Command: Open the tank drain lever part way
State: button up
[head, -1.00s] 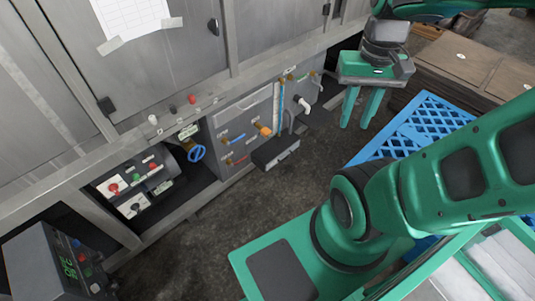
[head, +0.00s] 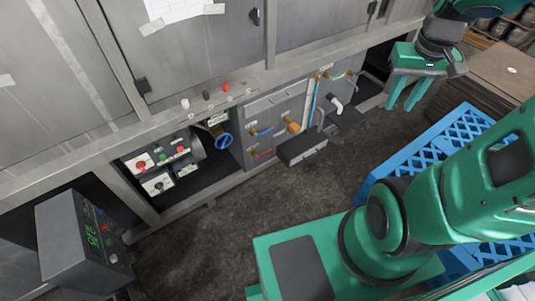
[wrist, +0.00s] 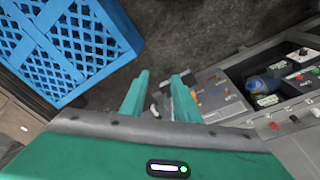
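The grey valve panel (head: 270,115) is low on the machine front in the head view. It carries a blue-handled lever (head: 264,131), a red-handled lever (head: 263,153), an orange handle (head: 293,125) and a white elbow pipe (head: 337,104). The labels are too small to read, so I cannot tell which lever is the tank drain. My gripper (head: 400,105) is to the right of the panel, pointing down, open and empty. In the wrist view my gripper (wrist: 160,76) shows two separated green fingers, with the panel (wrist: 210,85) partly hidden behind the right one.
A dark grey box (head: 302,149) juts out below the panel. A blue handwheel (head: 223,141) and a button panel (head: 160,165) are to the left. A grey display box (head: 70,235) stands at front left. Bare floor (head: 220,230) is between.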

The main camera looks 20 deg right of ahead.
jog(key=w+d+f+n+t+h, duration=0.1)
jog(key=w+d+f+n+t, duration=0.15)
jog(key=w+f, duration=0.6)
jog(key=w+d+f+n+t+h, duration=0.1)
jog(key=w+d+f+n, duration=0.25)
jog(key=w, duration=1.05)
jog(key=w+d+f+n+t+h, duration=0.1)
jog(key=w+d+f+n+t, duration=0.15)
jog(key=w+f, duration=0.7)
jog(key=w+f+n+t, duration=0.2)
jog(key=w+f+n, duration=0.2)
jog(key=w+f, duration=0.45)
jog(key=n+t+y, duration=0.6)
jog(key=n+y, duration=0.3)
jog(key=n, duration=0.5)
send_near(268, 152)
jog(key=shift+m, duration=0.25)
jog(key=x, duration=1)
jog(key=shift+w+d+f, duration=0.15)
jog(key=shift+w+f, duration=0.05)
jog(key=shift+f, duration=0.1)
